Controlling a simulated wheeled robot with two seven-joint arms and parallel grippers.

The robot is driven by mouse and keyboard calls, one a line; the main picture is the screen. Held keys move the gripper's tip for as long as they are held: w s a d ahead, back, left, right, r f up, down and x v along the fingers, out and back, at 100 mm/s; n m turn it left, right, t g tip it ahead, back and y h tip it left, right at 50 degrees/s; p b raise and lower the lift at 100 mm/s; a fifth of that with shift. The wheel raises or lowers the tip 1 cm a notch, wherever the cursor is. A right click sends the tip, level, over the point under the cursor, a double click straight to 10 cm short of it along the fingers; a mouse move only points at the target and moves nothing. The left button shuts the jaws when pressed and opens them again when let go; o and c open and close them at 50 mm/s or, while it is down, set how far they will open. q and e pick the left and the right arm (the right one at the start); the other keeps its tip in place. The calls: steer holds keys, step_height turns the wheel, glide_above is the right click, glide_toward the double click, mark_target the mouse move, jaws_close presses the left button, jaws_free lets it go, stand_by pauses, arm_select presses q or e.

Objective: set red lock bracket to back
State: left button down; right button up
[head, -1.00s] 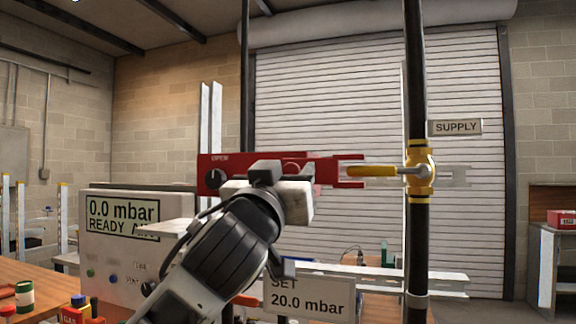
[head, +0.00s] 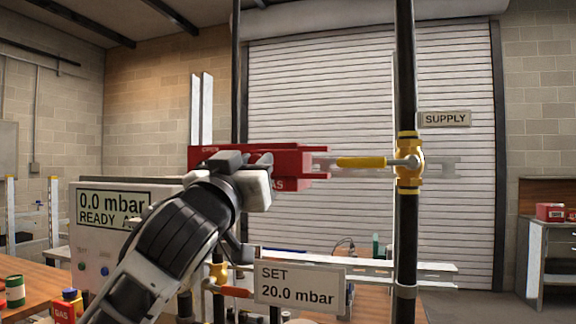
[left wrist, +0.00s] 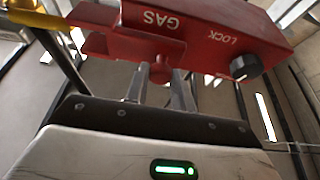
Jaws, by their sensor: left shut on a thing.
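The red lock bracket (head: 290,158) is held up in the air in the head view, its forked end pointing right. My left gripper (head: 262,166) is shut on it. In the left wrist view the fingers (left wrist: 161,88) pinch a small red knob on the bracket (left wrist: 200,28), whose faces read GAS and LOCK beside a black knob (left wrist: 245,66). The yellow valve handle (head: 362,162) lies level, just right of the fork, with a small gap in the head view. Its brass valve (head: 409,162) sits on a black vertical pipe. My right gripper is not in view.
A SUPPLY sign (head: 445,119) is beside the pipe. A grey box reading 0.0 mbar (head: 112,205) stands left, behind my arm. A SET 20.0 mbar sign (head: 300,286) and a second valve with a red handle (head: 233,291) are below. Small bottles stand at lower left.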

arm_select(q)
steer(key=shift+a, duration=0.1)
steer(key=c, duration=1.2)
jaws_free()
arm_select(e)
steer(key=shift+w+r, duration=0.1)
arm_select(q)
steer(key=b+v, duration=0.4)
steer(key=v, duration=1.2)
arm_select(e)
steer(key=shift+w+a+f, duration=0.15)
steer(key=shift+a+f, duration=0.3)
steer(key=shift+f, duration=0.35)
